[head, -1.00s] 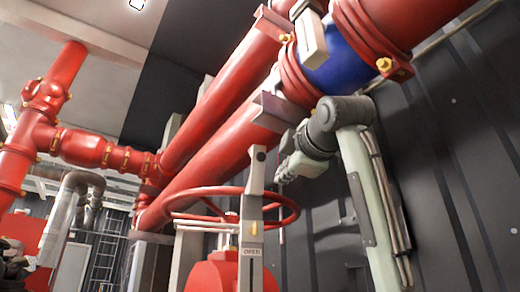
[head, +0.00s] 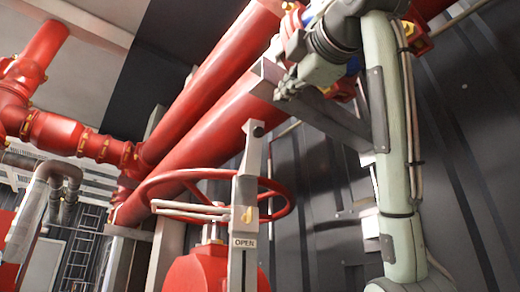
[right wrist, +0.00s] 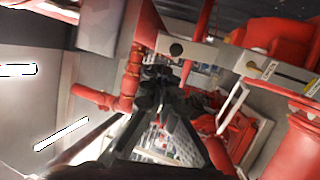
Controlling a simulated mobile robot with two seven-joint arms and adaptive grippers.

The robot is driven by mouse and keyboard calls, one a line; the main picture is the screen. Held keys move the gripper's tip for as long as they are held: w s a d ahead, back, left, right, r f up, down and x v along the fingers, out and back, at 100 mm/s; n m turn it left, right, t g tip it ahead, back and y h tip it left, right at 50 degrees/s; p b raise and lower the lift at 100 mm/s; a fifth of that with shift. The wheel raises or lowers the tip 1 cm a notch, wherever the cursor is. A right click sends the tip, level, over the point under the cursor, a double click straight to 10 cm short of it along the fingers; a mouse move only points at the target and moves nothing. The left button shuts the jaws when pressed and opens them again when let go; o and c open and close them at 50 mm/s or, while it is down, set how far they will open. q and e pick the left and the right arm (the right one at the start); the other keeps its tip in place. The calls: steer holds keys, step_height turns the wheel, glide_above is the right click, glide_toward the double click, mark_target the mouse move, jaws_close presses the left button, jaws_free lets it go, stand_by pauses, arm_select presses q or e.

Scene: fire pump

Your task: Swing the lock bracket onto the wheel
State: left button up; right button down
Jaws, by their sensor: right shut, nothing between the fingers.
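The lock bracket (head: 244,200) is a pale grey upright bar with a black knob near its top and an OPEN label low down. It stands in front of the red handwheel (head: 160,182), overlapping its rim in the head view; whether they touch I cannot tell. My right gripper (head: 283,88) is up and to the right of the bracket's top, apart from it, shut and empty. In the right wrist view its dark fingers (right wrist: 163,88) are close together, and the bracket (right wrist: 225,56) lies beyond them on the right. My left gripper is not in view.
Thick red pipes (head: 205,130) run diagonally above the wheel. A grey pipe support (head: 315,110) sits behind my right gripper. A dark ribbed wall (head: 460,170) closes off the right. The red valve body (head: 200,272) stands below the wheel.

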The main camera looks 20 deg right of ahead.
steer(key=p, duration=0.3)
glide_toward(256, 123)
steer(key=x, duration=0.6)
steer(key=shift+p, duration=0.4)
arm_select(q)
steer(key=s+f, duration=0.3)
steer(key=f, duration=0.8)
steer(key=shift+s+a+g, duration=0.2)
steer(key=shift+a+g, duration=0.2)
arm_select(e)
steer(key=shift+w+r, duration=0.1)
steer(key=shift+w, duration=0.3)
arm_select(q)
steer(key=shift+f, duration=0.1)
arm_select(e)
steer(key=w+r, duration=0.4)
steer(key=shift+w, duration=0.35)
steer(key=shift+s, duration=0.15)
steer(key=v, duration=1.2)
steer(key=shift+a, duration=0.1)
